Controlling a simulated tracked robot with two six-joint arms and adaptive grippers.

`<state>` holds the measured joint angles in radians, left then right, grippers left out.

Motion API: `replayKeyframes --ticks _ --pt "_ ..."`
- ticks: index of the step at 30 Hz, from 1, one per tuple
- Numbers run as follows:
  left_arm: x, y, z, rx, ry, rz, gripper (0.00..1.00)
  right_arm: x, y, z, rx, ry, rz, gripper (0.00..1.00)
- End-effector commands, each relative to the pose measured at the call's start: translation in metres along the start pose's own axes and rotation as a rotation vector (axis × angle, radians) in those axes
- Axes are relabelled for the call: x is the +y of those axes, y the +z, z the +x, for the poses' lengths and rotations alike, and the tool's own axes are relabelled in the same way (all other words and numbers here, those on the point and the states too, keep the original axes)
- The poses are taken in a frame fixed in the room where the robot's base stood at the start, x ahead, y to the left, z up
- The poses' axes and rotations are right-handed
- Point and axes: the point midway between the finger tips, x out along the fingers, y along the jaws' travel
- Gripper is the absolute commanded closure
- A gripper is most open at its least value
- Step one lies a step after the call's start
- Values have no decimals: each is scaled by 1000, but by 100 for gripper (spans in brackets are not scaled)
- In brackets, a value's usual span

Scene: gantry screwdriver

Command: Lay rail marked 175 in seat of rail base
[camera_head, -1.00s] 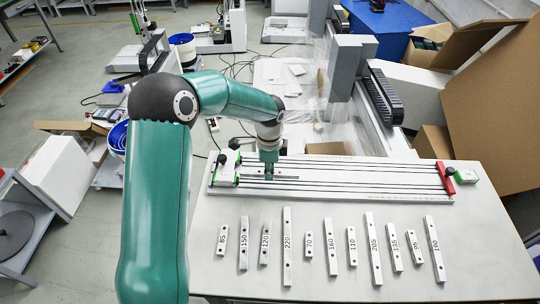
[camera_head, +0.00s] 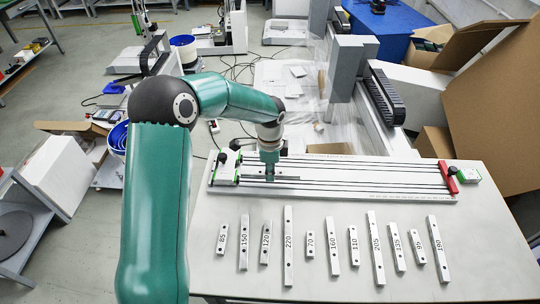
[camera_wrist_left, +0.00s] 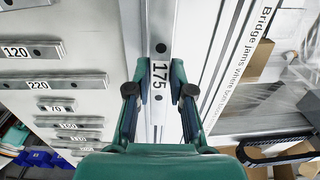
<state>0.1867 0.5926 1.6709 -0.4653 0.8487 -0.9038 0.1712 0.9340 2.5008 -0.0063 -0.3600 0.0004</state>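The rail marked 175 (camera_wrist_left: 160,72) is a pale bar with dark holes, lying lengthwise between the fingers of my left gripper (camera_wrist_left: 160,90) in the left wrist view. The finger pads sit against both its sides, so the gripper looks shut on it. In the head view my left gripper (camera_head: 269,176) points down over the left part of the rail base (camera_head: 350,190). The rail runs along the base there; the gripper partly hides it. I cannot tell whether it rests in the seat or hangs just above. My right gripper is not in view.
A red block (camera_head: 449,178) is at the base's right end. Black knobs (camera_head: 222,158) stand at its left end. Bare table lies to the right.

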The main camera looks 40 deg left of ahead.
Motion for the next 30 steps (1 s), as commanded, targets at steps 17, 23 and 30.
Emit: replayKeyframes --ticks 17,23,30 --pt "4 0 64 -6 13 5 50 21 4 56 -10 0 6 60" --pt "3 0 63 -5 11 5 50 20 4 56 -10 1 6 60" --pt "2 -1 49 -3 5 4 50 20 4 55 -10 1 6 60"
